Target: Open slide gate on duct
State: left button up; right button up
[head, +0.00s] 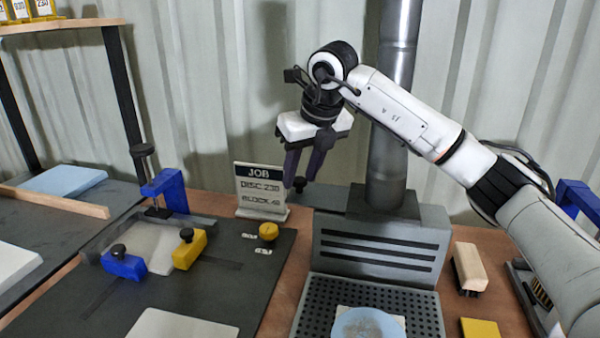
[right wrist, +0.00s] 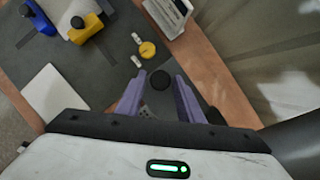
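The duct (head: 394,90) is a grey metal pipe rising from a slotted grey hood (head: 380,245). A dark flat plate (head: 332,197) sticks out to the left at the duct's base and looks like the slide gate. A dark round knob (right wrist: 160,79) at its outer end shows between my fingertips in the right wrist view. My right gripper (head: 300,182) points down above the knob with its purple fingers apart, one on each side in the picture. I cannot tell whether they touch it. My left gripper is not in view.
A JOB sign (head: 261,190) stands just left of the gripper. A dark mat holds blue (head: 124,265) and yellow (head: 189,249) clamps and a yellow knob (head: 268,231). A blue disc (head: 368,324) lies on the perforated grille. A wooden brush (head: 468,267) lies right of the hood.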

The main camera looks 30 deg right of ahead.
jog(key=v, duration=1)
jog(key=shift+r+b, duration=0.2)
jog(key=shift+b, duration=0.1)
